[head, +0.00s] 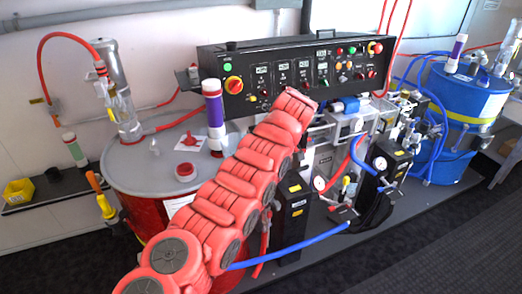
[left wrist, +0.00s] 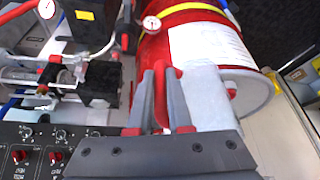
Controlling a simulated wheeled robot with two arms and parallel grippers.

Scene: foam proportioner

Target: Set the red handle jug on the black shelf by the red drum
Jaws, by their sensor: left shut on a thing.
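My left arm crosses the head view from the lower left, and its gripper is hidden there. In the left wrist view my left gripper (left wrist: 160,75) is shut on a red part between its grey fingers, which looks like the jug's handle. The pale jug body (left wrist: 205,98) shows just right of the fingers. The red drum (left wrist: 190,18), with a white label, is behind them. In the head view the red drum (head: 146,208) has a grey lid. The black shelf (head: 75,189) is to its left, against the wall. I cannot make out the jug in the head view.
A yellow bin (head: 18,191) sits at the shelf's left end. A green-banded tube (head: 75,148) is above its right part. An orange-handled valve (head: 98,190) stands between shelf and drum. A purple-banded tube (head: 213,115) stands by the drum lid. A control panel (head: 300,72) is behind my arm.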

